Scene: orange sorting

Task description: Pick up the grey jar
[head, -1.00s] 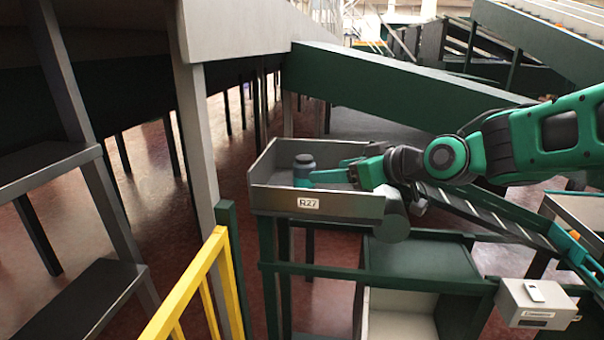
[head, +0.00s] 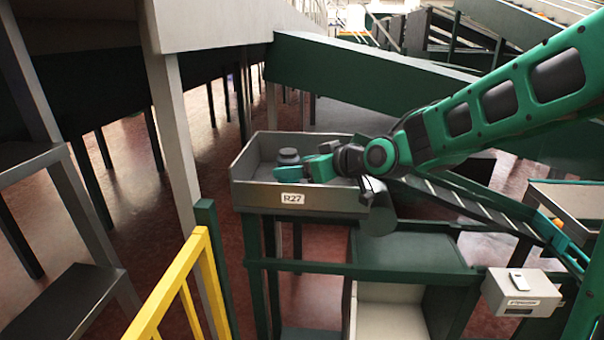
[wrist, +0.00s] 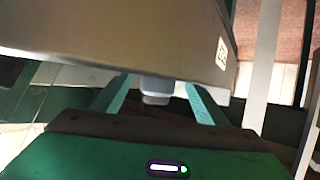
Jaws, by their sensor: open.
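The grey jar (head: 288,156) stands upright in the shallow grey tray (head: 256,197) labelled R27. Only its dark lid and top show in the head view; my green fingers hide the lower part. My gripper (head: 294,173) is inside the tray at the jar. In the wrist view, the two open fingers of my gripper (wrist: 158,98) lie to either side of a grey piece that looks like the jar (wrist: 155,91). Whether either finger touches it I cannot tell.
The tray's front wall (wrist: 120,35) fills the top of the wrist view. A yellow railing (head: 178,285) and grey post (head: 172,130) stand left of the tray. A green beam (head: 370,80) runs behind, and a roller ramp (head: 460,205) is at the right.

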